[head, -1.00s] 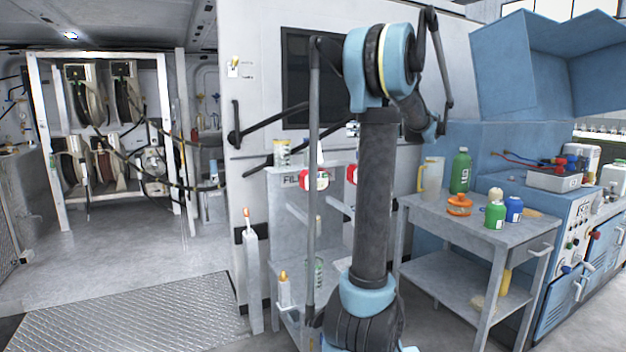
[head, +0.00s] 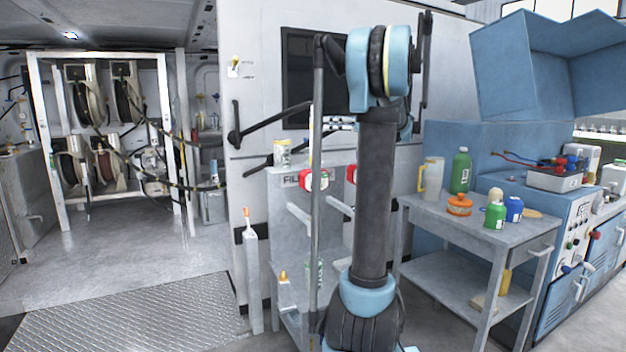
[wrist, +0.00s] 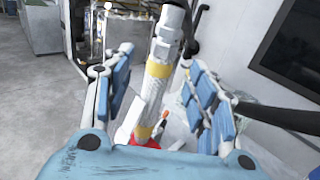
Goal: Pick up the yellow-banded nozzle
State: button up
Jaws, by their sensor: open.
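The yellow-banded nozzle (wrist: 159,70) stands upright in the middle of the wrist view. It has a metal tip, a pale ribbed body, yellow bands and red at its lower end. My gripper (wrist: 158,62) is open, with one blue-padded finger on each side of the nozzle. Gaps show between the pads and the nozzle; I cannot tell how far along its depth the fingers reach. In the head view my own arm hides most of the gripper, and I cannot make out the nozzle surely there.
A grey panel stand (head: 290,196) with red-capped fittings (head: 320,180) is beside my arm. At right is a metal cart (head: 470,226) with bottles and a jug (head: 431,176). A dark screen (wrist: 291,48) is on the wall. Hose reels (head: 85,100) stand at the left; the floor there is clear.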

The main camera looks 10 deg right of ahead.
aim_at(318, 122)
jog(key=shift+x, duration=3)
jog(key=shift+w, duration=0.15)
jog(key=shift+d, duration=0.1)
grip_shut()
